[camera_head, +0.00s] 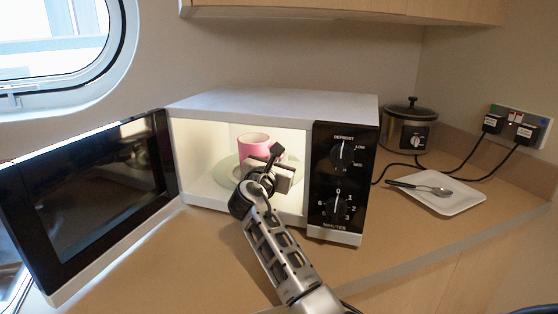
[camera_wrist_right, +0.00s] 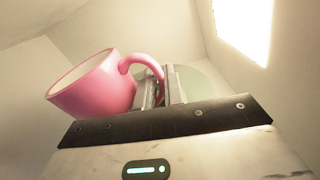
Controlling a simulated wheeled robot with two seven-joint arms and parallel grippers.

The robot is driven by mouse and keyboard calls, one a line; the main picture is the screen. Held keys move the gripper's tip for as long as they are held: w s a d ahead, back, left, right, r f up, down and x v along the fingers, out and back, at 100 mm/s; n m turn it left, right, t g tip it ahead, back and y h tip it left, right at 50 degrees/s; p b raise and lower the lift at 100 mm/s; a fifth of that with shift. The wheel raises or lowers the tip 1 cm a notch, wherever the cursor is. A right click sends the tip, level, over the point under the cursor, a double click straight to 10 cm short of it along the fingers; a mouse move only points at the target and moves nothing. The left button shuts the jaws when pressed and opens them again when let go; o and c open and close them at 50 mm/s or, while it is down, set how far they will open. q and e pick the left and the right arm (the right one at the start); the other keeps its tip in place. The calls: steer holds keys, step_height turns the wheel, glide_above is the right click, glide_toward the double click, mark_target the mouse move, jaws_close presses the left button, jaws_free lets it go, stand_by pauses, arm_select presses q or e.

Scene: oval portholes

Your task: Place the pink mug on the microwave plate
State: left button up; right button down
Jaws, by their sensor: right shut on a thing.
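The pink mug (camera_head: 254,145) is inside the open microwave (camera_head: 240,104), at or over the pale round plate (camera_head: 222,170). My right gripper (camera_head: 268,160) reaches in through the front opening. In the right wrist view, the right gripper's fingers (camera_wrist_right: 163,88) are shut on the handle of the mug (camera_wrist_right: 96,86), which looks tilted in that picture. Part of the plate (camera_wrist_right: 205,80) shows behind the fingers. My gripper hides the mug's lower side in the head view, so I cannot tell whether it touches the plate. My left gripper is not in view.
The microwave door (camera_head: 92,200) stands wide open to the left. The control panel (camera_head: 342,175) borders the opening on the right. A white dish (camera_head: 450,200) with a spoon (camera_head: 425,188) and a small cooker (camera_head: 408,127) stand farther right. The counter front is clear.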

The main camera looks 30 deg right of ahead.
steer(key=shift+f, duration=0.15)
steer(key=shift+f, duration=0.15)
steer(key=c, duration=1.5)
jaws_free()
steer(key=shift+s+f, duration=0.1)
steer(key=shift+f, duration=0.25)
steer(key=shift+r, duration=0.25)
steer(key=v, duration=1.2)
steer(key=shift+r, duration=0.45)
